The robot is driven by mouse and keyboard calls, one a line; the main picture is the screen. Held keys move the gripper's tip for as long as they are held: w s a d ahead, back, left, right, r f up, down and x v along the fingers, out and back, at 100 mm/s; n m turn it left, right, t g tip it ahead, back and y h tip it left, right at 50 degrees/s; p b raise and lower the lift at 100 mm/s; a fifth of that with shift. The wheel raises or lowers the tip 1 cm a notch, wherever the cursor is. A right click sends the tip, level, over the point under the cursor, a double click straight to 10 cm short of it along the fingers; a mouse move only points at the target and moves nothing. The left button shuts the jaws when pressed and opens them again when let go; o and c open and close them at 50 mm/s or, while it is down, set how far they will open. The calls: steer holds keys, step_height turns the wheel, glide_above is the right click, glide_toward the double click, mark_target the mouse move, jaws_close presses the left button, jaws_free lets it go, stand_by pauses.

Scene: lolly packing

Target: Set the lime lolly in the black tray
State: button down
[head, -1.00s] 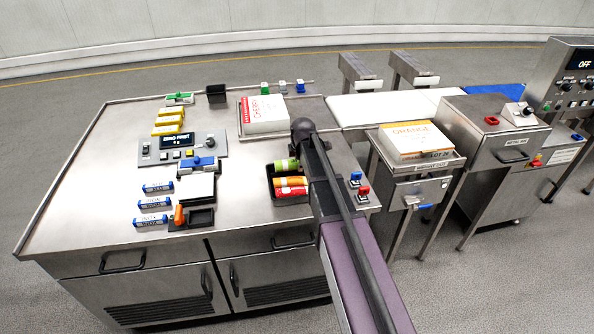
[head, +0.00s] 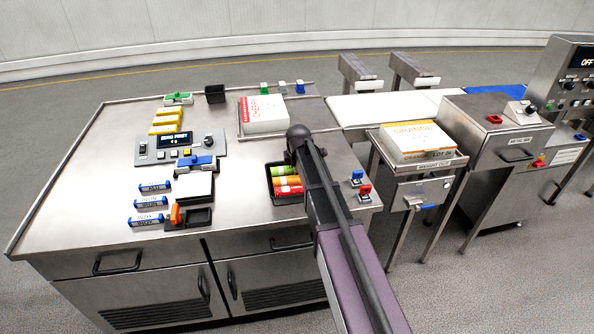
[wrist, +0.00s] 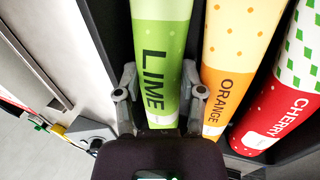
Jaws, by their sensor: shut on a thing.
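The lime lolly (wrist: 162,45) is a green-wrapped tube with dark LIME lettering. In the wrist view it stands between the two fingers of my gripper (wrist: 160,95), which is shut on it. In the head view the lime lolly (head: 280,171) lies in the back part of the black tray (head: 290,202), level with its neighbours. The orange lolly (head: 284,180) and the red cherry lolly (head: 290,190) lie beside it in the tray. My arm hides the tray's right side and most of my gripper in the head view. Whether the lime lolly touches the tray floor is hidden.
Red and blue switches (head: 364,190) stand right of my arm. A cherry carton (head: 262,112) sits on a tray behind. A black holder with an orange-handled tool (head: 190,217) and a scale plate (head: 195,185) lie left. The worktop between them is mostly clear.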

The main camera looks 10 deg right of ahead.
steer(key=shift+f, duration=0.1)
steer(key=shift+c, duration=2.4)
jaws_free()
steer(key=shift+r, duration=0.2)
steer(key=p+v, duration=1.1)
steer(key=shift+s+r, duration=0.2)
steer(key=shift+r, duration=0.15)
steer(key=s+m+g, duration=0.3)
steer(key=s+m, duration=1.4)
steer(key=s, duration=0.8)
steer(key=shift+s+d+f+m+g, duration=0.2)
steer(key=shift+d+f+m+g, duration=0.1)
steer(key=shift+f+m, duration=0.15)
